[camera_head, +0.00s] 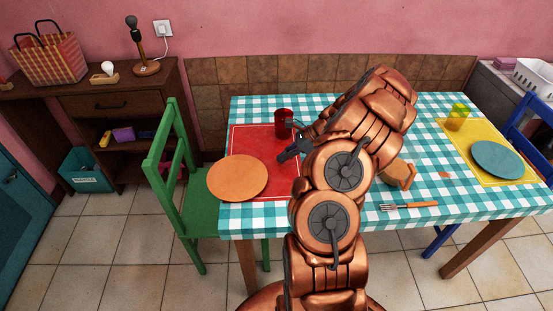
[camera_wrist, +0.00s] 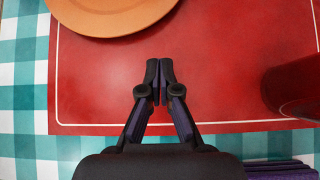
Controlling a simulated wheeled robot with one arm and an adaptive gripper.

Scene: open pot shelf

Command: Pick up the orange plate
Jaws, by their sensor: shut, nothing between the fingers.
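The orange plate (camera_head: 237,178) lies at the left end of the table, partly on the red placemat (camera_head: 284,186) and reaching past the table's left edge. In the wrist view, part of the orange plate (camera_wrist: 110,12) shows at the top left, cut off by the frame. My gripper (camera_head: 281,158) is above the red placemat, to the right of the plate and apart from it. In the wrist view my gripper (camera_wrist: 159,62) is shut with its fingertips together and nothing between them.
A dark red cup (camera_head: 283,122) stands at the back of the placemat; in the wrist view the cup (camera_wrist: 296,88) is at the right. A green chair (camera_head: 177,185) stands left of the table. A fork (camera_head: 408,206) and a teal plate (camera_head: 497,160) lie farther right.

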